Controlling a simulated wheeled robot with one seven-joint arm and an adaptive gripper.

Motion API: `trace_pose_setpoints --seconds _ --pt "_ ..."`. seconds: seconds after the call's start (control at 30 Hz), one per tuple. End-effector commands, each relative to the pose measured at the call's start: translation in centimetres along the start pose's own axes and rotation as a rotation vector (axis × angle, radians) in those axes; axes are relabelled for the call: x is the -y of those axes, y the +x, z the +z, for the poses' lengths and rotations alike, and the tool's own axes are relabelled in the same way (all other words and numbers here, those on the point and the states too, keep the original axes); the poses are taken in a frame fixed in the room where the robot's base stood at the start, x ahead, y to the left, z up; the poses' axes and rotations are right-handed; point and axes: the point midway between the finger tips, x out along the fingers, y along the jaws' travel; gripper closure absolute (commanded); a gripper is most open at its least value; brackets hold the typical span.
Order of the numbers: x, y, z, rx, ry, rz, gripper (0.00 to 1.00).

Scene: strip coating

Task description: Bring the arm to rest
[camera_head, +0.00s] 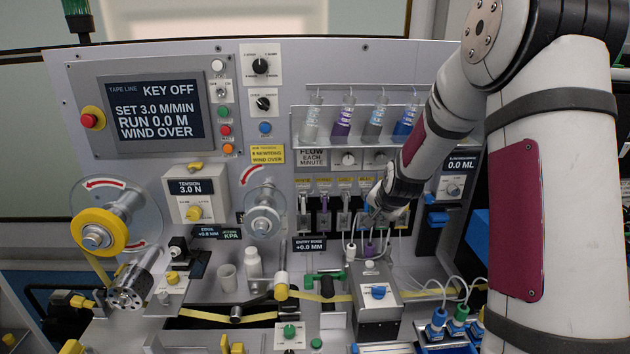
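My arm reaches in from the right side of the view and bends down toward the middle of the machine panel. My gripper (371,207) is at the lower end, pointing down and left. It is close in front of the row of small valves under the yellow labels. Its fingers are small and dark here, and I cannot tell whether they are open or shut, or whether they touch anything. My wrist hides part of the panel behind it.
A screen (153,112) reads "KEY OFF". Several vials hang on a rack (310,144) above my gripper. A yellow tape roll (98,231) is at left. A grey box (376,300) with a blue knob stands below my gripper. Tubed bottles (458,320) stand at lower right.

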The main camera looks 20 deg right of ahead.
Motion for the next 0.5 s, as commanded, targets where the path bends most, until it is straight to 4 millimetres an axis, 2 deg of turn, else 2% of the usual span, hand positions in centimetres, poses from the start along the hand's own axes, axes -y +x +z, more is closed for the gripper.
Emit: trace_pose_setpoints --seconds 0.13,0.23,0.37,0.5 --pt "0.2 -0.2 0.0 0.0 -0.006 -0.001 1.0" --pt "1.2 -1.9 0.4 0.008 -0.051 -0.003 1.0" --pt "3.2 -6.2 1.9 0.029 -0.162 -0.004 1.0" --pt "4.7 -11.6 4.1 0.061 -0.302 -0.002 1.0"
